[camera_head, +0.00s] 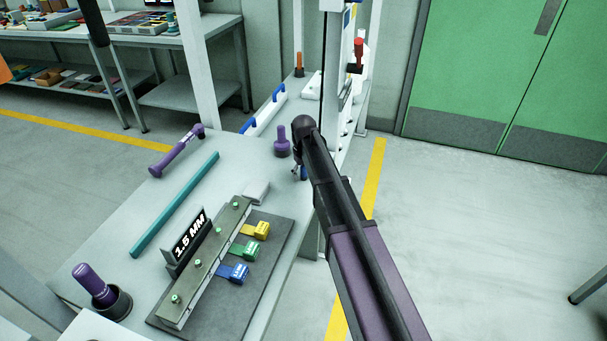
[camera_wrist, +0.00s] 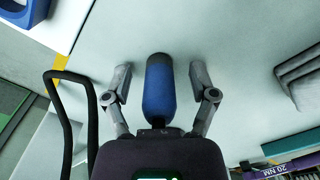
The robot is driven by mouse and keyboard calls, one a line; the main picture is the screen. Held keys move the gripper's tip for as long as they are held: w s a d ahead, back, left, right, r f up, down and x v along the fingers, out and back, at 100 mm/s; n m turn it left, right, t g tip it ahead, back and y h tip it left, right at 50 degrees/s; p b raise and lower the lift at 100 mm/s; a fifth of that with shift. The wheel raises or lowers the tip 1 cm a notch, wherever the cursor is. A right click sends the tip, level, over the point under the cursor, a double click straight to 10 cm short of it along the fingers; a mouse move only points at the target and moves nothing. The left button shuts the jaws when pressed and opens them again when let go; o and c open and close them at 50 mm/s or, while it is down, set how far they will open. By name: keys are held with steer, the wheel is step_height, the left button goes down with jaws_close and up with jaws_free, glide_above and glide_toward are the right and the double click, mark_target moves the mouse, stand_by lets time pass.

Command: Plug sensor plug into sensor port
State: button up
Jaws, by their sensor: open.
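My gripper (camera_wrist: 160,75) is open, with one grey finger on each side of a blue cylinder with a dark end (camera_wrist: 170,92). Small gaps show between the cylinder and both fingers. I cannot tell for sure whether this cylinder is the sensor plug. In the head view my gripper (camera_head: 300,172) is at the right edge of the bench, mostly hidden behind my arm, with a little blue showing by it. I cannot make out the sensor port in either view.
The bench (camera_head: 120,215) holds a purple wrench (camera_head: 177,151), a teal bar (camera_head: 175,205), a purple knob (camera_head: 282,140), a fixture signed 1.5 MM (camera_head: 189,239) with coloured tags, and a purple-handled tool (camera_head: 92,284) in a black cup. A post (camera_head: 333,90) stands beyond my gripper.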

stand_by(0.3)
jaws_close()
jaws_free()
steer(key=shift+r, duration=0.2)
stand_by(0.5)
jaws_close()
steer(key=shift+r+p, duration=0.1)
steer(key=shift+p, duration=0.25)
steer(key=shift+r+p, duration=2.4)
